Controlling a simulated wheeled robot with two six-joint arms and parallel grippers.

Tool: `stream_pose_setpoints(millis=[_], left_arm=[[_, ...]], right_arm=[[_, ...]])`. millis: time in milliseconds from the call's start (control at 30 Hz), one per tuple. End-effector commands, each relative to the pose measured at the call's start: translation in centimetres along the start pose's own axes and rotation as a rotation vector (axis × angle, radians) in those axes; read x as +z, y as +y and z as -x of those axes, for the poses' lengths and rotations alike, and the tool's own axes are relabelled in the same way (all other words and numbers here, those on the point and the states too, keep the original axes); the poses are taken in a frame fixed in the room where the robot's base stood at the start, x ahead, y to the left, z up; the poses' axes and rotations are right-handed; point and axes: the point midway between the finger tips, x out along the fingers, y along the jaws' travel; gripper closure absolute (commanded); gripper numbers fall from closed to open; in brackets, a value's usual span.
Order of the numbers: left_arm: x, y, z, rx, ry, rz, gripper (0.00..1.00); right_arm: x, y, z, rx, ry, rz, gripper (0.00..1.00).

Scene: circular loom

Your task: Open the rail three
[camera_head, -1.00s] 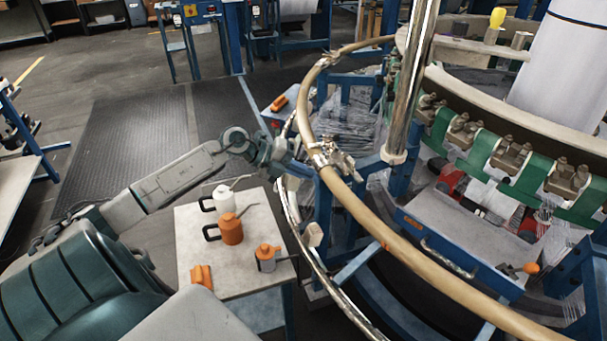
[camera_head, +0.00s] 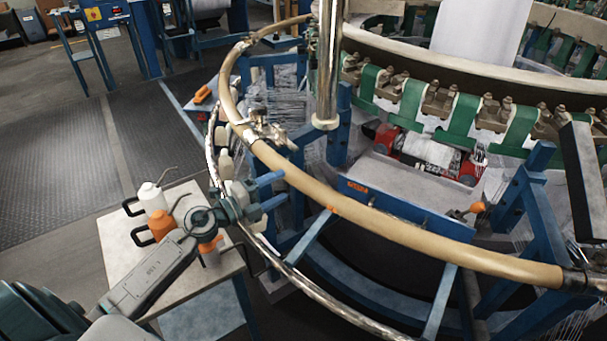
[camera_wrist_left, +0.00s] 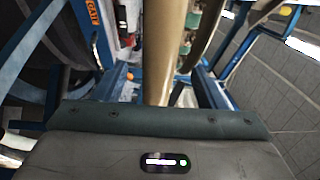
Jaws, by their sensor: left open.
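The tan curved rail (camera_head: 345,207) arcs around the front of the loom in the head view. A metal clamp (camera_head: 268,134) sits on it at the left, and another dark fitting (camera_head: 578,281) shows at its right end. I cannot tell which section is rail three. My left gripper (camera_head: 277,190) is open and empty. It is just outside the rail, below the left clamp, with its fingers pointing toward the rail; I cannot tell if they touch it. In the left wrist view the rail (camera_wrist_left: 158,50) runs upright through the middle, and the fingertips are hidden. My right gripper is not in view.
A small table (camera_head: 118,248) with a white can (camera_head: 152,199) and an orange can (camera_head: 160,224) stands beneath my left arm. A vertical metal post (camera_head: 327,60) rises inside the rail. A shiny lower ring (camera_head: 330,303) runs outside it. Dark floor mats (camera_head: 50,150) lie clear at left.

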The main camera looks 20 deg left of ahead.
Motion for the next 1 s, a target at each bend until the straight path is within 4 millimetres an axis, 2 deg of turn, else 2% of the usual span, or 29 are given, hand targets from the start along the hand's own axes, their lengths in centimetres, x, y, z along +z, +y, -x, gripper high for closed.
stream_pose_setpoints(millis=[33, 300, 500, 900, 1000], left_arm=[[0.0, -0.4, -0.8, -0.004, -0.002, 0.004, 0.35], [0.0, -0.3, -5.3, -0.003, -0.001, 0.003, 0.35], [0.0, -0.1, -7.7, 0.000, -0.001, 0.001, 0.35], [0.0, 0.1, -8.4, 0.002, 0.001, 0.000, 0.35], [0.0, 0.1, -8.4, 0.002, 0.001, 0.000, 0.53]], right_arm=[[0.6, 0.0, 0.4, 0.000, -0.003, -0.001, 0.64], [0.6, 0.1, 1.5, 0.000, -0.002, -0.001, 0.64], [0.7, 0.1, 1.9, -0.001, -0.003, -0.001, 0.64], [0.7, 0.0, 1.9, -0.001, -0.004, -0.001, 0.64], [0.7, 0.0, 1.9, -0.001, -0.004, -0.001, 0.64]])
